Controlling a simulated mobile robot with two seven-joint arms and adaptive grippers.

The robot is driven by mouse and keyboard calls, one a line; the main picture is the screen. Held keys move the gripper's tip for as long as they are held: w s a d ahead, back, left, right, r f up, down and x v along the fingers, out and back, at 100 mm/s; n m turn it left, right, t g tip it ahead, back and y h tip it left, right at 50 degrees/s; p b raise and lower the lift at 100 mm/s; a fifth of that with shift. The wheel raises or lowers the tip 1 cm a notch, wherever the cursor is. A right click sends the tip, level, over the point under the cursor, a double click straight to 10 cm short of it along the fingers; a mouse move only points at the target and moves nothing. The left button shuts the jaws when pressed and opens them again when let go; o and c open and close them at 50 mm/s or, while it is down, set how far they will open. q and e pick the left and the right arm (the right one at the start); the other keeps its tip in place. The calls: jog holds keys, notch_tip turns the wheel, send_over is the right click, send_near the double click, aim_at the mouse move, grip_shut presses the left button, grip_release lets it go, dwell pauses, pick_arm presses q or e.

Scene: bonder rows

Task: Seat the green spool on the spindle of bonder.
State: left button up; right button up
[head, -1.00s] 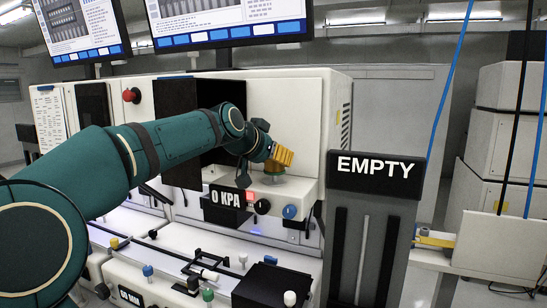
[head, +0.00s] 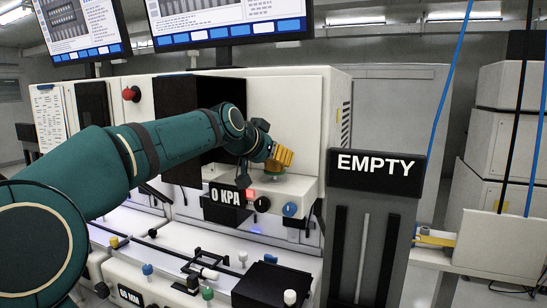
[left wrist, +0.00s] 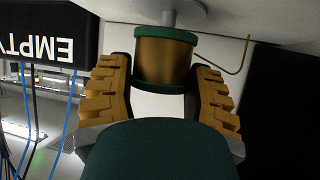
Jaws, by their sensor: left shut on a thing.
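The green spool (left wrist: 163,60) has green flanges and a copper-coloured winding. In the left wrist view it sits between the yellow fingers of my left gripper (left wrist: 165,90), which is shut on it. A grey round post with a disc (left wrist: 184,14), apparently the spindle, is at the spool's far end; I cannot tell whether the spool is on it or only close to it. My right gripper is not in view.
Below the spool is a white ledge with a "0 KPA" display (head: 227,199) and knobs. A dark panel reading "EMPTY" (head: 376,171) stands to the right. A thin copper-coloured wire (left wrist: 242,58) curves beside the spool. Blue cables (head: 450,80) hang at the right.

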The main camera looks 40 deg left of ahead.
pick_arm(q)
jog(key=shift+f, duration=0.25)
jog(key=shift+f+b, duration=0.35)
jog(key=shift+b, duration=0.25)
jog(key=shift+f+b, duration=0.3)
jog(key=shift+f, duration=0.15)
jog(key=o, duration=1.3)
jog(key=shift+c, duration=0.2)
jog(key=shift+r, duration=0.15)
jog(key=shift+s+r, duration=0.25)
jog(key=shift+s, duration=0.2)
jog(key=v, duration=1.1)
